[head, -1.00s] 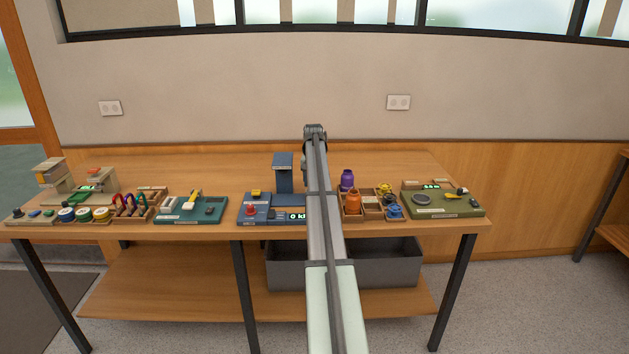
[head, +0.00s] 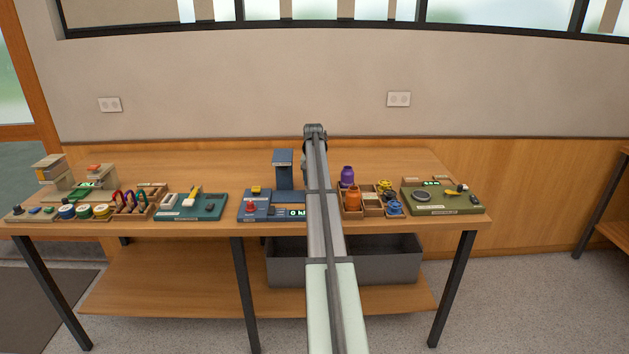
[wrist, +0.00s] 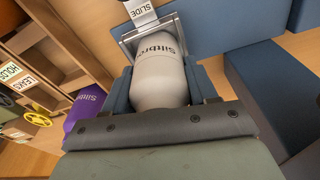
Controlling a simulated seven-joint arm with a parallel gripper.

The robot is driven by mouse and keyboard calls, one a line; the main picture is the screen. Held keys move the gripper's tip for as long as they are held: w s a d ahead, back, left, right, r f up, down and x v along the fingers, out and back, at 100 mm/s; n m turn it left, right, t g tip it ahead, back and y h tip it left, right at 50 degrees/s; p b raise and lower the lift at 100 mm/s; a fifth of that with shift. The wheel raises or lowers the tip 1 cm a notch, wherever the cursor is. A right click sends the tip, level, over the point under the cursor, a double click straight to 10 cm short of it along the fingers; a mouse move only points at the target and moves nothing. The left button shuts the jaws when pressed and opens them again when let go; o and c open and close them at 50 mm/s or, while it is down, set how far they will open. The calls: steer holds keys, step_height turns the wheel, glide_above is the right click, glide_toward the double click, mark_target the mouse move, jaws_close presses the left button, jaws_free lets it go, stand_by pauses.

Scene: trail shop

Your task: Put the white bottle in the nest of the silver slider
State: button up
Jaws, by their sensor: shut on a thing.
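The white bottle (wrist: 160,80) is in the wrist view, with dark lettering on its side. My gripper (wrist: 162,92) is shut on it, one blue-grey finger on each side. The bottle's far end is at the silver slider (wrist: 124,40), whose square metal frame shows around that end. A silver tab marked SLIDE (wrist: 142,12) extends beyond the frame. I cannot tell whether the bottle is seated in the nest or just above it. In the head view my arm hides the gripper, bottle and slider.
The blue station (head: 284,174) with its upright column stands left of my arm. A wooden tray (head: 372,211) holds a purple bottle (head: 347,176) and an orange bottle (head: 353,200) to the right. Blue blocks (wrist: 255,95) stand close on the right in the wrist view.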

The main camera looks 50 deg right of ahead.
steer(key=o, duration=1.5)
steer(key=shift+r, duration=0.1)
steer(key=shift+r, duration=4.05)
steer(key=shift+s, duration=0.1)
